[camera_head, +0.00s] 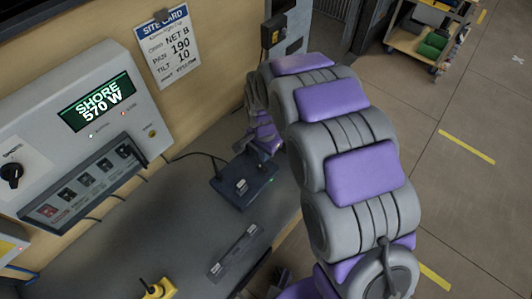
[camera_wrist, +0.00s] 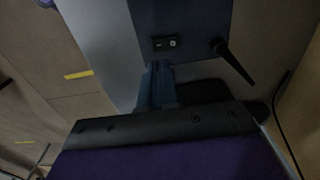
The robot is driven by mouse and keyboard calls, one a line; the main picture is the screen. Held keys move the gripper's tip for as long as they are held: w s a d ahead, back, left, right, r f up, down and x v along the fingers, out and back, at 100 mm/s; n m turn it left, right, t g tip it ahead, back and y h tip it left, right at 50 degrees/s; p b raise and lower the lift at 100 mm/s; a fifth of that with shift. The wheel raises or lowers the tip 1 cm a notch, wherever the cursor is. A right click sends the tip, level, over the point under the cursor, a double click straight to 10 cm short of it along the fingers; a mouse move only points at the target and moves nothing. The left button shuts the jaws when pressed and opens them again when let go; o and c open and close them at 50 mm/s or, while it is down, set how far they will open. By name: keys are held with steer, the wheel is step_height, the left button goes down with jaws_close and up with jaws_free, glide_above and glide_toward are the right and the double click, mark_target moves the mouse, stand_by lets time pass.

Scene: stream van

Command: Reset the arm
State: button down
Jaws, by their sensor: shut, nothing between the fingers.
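My arm, grey with purple pads, curves down from the right of the head view. My gripper (camera_head: 264,142) is at its far end, small and partly hidden behind the arm links, just above and behind a dark blue box (camera_head: 232,196) on the bench. The gripper is shut and empty. In the wrist view, my purple and black gripper part (camera_wrist: 165,130) fills the bottom. Beyond it is a dark blue surface (camera_wrist: 190,22) with a small two-part switch (camera_wrist: 164,43) and a black lever (camera_wrist: 236,64). I cannot tell whether the gripper touches the box.
A grey panel (camera_head: 150,95) reading "SHORE 570 W" stands at the left. A site card (camera_head: 167,47) hangs on the wall. A dark strip (camera_head: 236,250) and a yellow connector (camera_head: 158,289) lie on the bench. A cart (camera_head: 432,30) stands far right; the floor before it is clear.

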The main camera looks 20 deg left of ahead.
steer(key=s+d+r+n, duration=0.1)
steer(key=s+d+r, duration=0.1)
steer(key=d+r, duration=0.65)
steer(key=s+d+r, duration=0.2)
steer(key=d+r, duration=0.3)
steer(key=d, duration=0.7)
steer(key=s+d+r+n+g, duration=0.1)
steer(key=s+d+r, duration=0.1)
steer(key=s+d, duration=0.5)
steer(key=s+d+r+n, duration=0.1)
steer(key=s+d+r, duration=0.2)
steer(key=s+d, duration=0.4)
steer(key=s, duration=0.6)
steer(key=shift+s+d+r+g, duration=0.2)
steer(key=shift+r+g, duration=0.05)
steer(key=shift+g, duration=0.15)
